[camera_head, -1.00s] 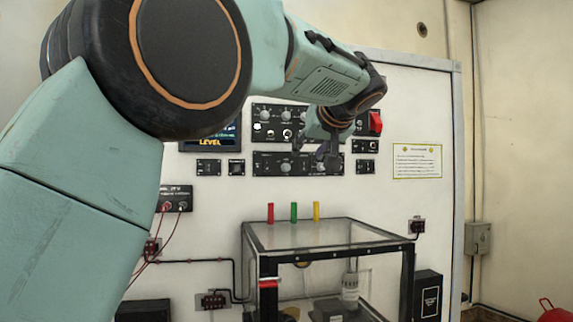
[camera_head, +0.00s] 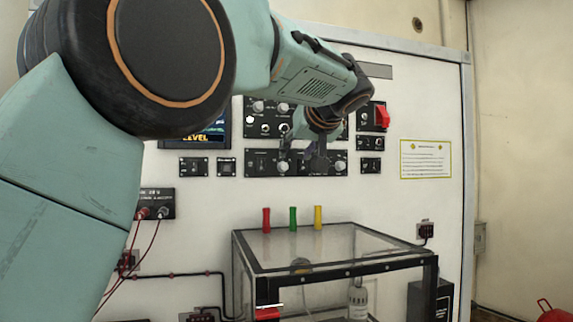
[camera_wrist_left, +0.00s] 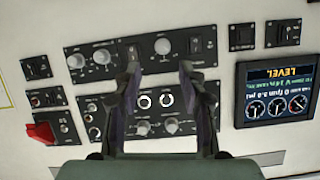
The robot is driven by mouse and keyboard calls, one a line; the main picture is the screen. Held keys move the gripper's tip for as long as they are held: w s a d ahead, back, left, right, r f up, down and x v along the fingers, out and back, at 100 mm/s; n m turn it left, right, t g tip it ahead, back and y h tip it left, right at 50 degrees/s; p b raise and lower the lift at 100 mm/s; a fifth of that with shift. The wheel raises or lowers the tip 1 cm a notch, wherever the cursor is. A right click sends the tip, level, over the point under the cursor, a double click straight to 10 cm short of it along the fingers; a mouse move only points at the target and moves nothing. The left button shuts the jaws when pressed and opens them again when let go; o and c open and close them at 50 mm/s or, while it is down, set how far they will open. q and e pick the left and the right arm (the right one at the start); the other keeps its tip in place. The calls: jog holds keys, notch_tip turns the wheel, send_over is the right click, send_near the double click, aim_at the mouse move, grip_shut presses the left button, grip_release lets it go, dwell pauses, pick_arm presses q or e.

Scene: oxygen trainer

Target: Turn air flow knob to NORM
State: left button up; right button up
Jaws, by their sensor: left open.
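A lower black control panel (camera_head: 263,173) with round knobs is on the white wall board in the head view. One pale knob (camera_head: 282,168) sits near its middle and another (camera_head: 340,167) at its right. In the wrist view the scene is upside down, and a large pale knob (camera_wrist_left: 163,46) shows just beyond and between my fingertips. Labels are too small to read, so I cannot tell which knob is air flow or where it points. My left gripper (camera_head: 301,160) is open in front of this panel, its fingers (camera_wrist_left: 158,70) apart and empty. My right gripper is not in view.
An upper knob panel (camera_head: 252,128), a red switch cover (camera_head: 382,117) and a display (camera_wrist_left: 277,94) are close by. A glass-topped black-framed case (camera_head: 330,240) stands below, with red, green and yellow pieces on top. Red cables hang at the left.

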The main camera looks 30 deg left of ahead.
aim_at(285, 166)
pick_arm(q)
jog(key=p+x, duration=0.1)
jog(key=x, duration=0.5)
jog(key=shift+a+f+p, duration=0.1)
jog(key=shift+a+p, duration=0.2)
jog(key=shift+w+a+f, duration=0.1)
jog(key=shift+w+f, duration=0.05)
jog(key=shift+w, duration=0.15)
jog(key=shift+s, duration=0.5)
jog(key=shift+c, duration=0.2)
jog(key=shift+w+a, duration=0.1)
jog(key=shift+w, duration=0.35)
jog(key=c, duration=0.4)
jog(key=shift+c, duration=0.9)
jog(key=shift+s+a, duration=0.1)
jog(key=shift+s, duration=0.05)
grip_shut()
